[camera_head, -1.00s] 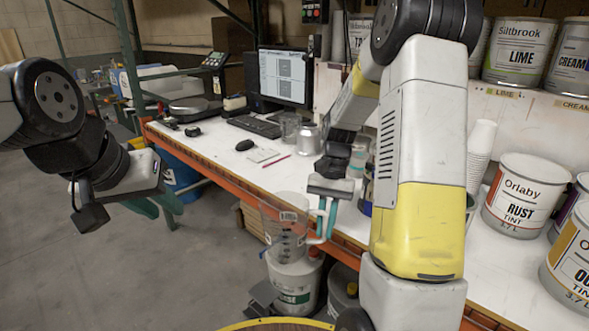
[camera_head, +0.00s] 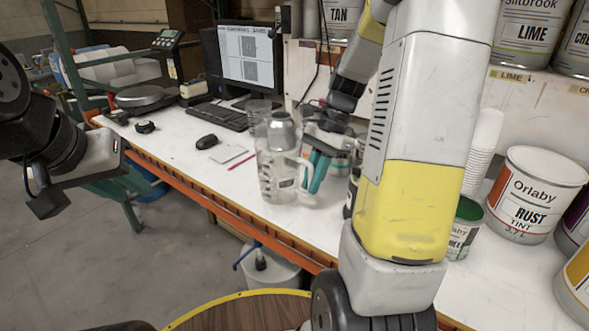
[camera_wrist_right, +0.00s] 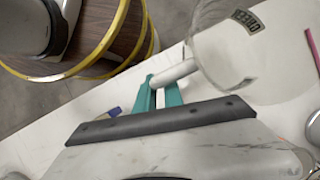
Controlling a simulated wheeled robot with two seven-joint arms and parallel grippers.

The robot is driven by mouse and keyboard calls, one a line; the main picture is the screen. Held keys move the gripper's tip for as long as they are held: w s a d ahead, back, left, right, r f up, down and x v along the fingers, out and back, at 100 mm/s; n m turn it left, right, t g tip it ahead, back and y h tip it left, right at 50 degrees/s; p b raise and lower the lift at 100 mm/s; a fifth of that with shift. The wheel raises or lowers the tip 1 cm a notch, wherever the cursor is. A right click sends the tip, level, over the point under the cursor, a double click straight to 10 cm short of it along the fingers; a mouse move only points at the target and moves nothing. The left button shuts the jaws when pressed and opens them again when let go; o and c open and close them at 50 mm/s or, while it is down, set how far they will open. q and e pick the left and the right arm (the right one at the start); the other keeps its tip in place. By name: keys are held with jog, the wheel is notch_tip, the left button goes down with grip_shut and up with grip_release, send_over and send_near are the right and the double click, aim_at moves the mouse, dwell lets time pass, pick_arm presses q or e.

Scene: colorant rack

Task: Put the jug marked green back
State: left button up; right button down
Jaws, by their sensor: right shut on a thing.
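A clear measuring jug (camera_head: 277,178) with dark scale marks and a small label is upright over the table's front part. My right gripper (camera_head: 312,172) is shut on its handle from the right; its teal fingers also show around the handle in the right wrist view (camera_wrist_right: 160,88). I cannot tell whether the jug touches the table. My left gripper (camera_head: 92,163) is at the far left, away from the table; its fingers are not clear. A small green-lidded tin (camera_head: 466,226), partly hidden by my right arm, stands on the table.
A metal vessel (camera_head: 281,132) and a clear container (camera_head: 258,112) stand behind the jug. A keyboard (camera_head: 218,115), mouse (camera_head: 206,141) and monitor (camera_head: 247,58) are further left. Stacked white cups (camera_head: 484,150) and a rust tin (camera_head: 532,195) stand right. The table's front left strip is clear.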

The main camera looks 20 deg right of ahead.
jog(key=shift+w+d+f, duration=0.35)
jog(key=shift+w+f, duration=0.35)
jog(key=shift+w, duration=0.35)
jog(key=shift+w+d+f, duration=0.4)
jog(key=shift+w+f, duration=0.3)
jog(key=shift+w, duration=0.35)
jog(key=shift+w+d+f, duration=0.35)
jog(key=shift+w+f, duration=0.35)
jog(key=shift+w, duration=0.35)
jog(key=shift+f, duration=0.15)
jog(key=c, duration=1.5)
grip_release()
jog(key=shift+o, duration=0.2)
jog(key=v, duration=1.2)
jog(key=s+a+r+n+t+h, duration=0.1)
jog(key=s+a+r+n+t, duration=0.2)
jog(key=s+a+n, duration=0.3)
jog(key=s+a+r+n+t+h, duration=0.1)
jog(key=s+a+r+n+t, duration=0.2)
jog(key=s, duration=1)
jog(key=a+n+t, duration=0.2)
jog(key=a+n, duration=0.2)
jog(key=n, duration=0.1)
